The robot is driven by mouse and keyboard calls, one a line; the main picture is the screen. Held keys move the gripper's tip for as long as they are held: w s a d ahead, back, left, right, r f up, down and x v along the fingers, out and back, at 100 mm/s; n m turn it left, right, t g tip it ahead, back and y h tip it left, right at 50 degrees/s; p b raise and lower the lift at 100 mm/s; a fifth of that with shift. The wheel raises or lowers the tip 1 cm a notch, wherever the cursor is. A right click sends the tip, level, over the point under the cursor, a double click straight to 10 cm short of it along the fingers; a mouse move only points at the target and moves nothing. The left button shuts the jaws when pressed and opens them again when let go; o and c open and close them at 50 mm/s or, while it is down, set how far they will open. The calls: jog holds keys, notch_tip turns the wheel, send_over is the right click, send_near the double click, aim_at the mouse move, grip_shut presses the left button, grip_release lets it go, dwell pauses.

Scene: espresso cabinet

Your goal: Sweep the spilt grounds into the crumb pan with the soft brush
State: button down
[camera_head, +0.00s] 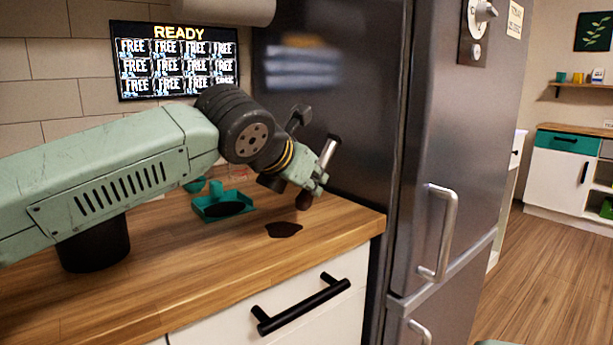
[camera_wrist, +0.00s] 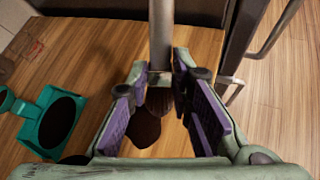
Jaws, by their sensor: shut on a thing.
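My gripper (camera_head: 306,182) is shut on the soft brush, whose metallic handle (camera_head: 330,150) sticks up past the fingers. In the wrist view, my gripper (camera_wrist: 168,105) has its purple pads either side of the brush (camera_wrist: 161,40), and its brown bristles point down. The spilt grounds (camera_head: 284,229) are a dark patch on the wooden counter, just below and left of the bristles in the head view. They also show in the wrist view (camera_wrist: 143,130). The teal crumb pan (camera_head: 203,211), with a dark oval inside, lies left of the grounds.
A tall dark fridge (camera_head: 440,120) stands close at the right end of the counter (camera_head: 150,275). A drawer with a black handle (camera_head: 300,304) is below the front edge. The counter front is clear.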

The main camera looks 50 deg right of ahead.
aim_at(304, 196)
jog(key=shift+f+b, duration=1.15)
jog(key=shift+f, duration=0.75)
jog(key=shift+w+r+p, duration=0.15)
jog(key=shift+w+p, duration=0.15)
jog(key=shift+w+a, duration=0.2)
jog(key=shift+w, duration=0.25)
jog(key=shift+w+a+r+p, duration=0.1)
jog(key=shift+w+a+p, duration=0.45)
jog(key=shift+w+p, duration=1.15)
jog(key=shift+w+a+f+p, duration=0.1)
jog(key=shift+w+a+p, duration=0.4)
jog(key=shift+w+p, duration=1.15)
jog(key=shift+w+a+r+p, duration=0.1)
jog(key=shift+w+a+p, duration=0.45)
jog(key=shift+w+p, duration=1.15)
jog(key=shift+w+d+p, duration=0.1)
jog(key=shift+w+p, duration=0.6)
jog(key=shift+w, duration=1.3)
jog(key=shift+w+d+r+p, duration=0.15)
jog(key=shift+w+p, duration=0.1)
jog(key=shift+w, duration=0.25)
jog(key=shift+w+d+p, duration=0.1)
jog(key=shift+w+p, duration=0.1)
jog(key=shift+w, duration=0.25)
jog(key=shift+r+p, duration=1.3)
jog(key=shift+r, duration=1.3)
jog(key=shift+s, duration=0.1)
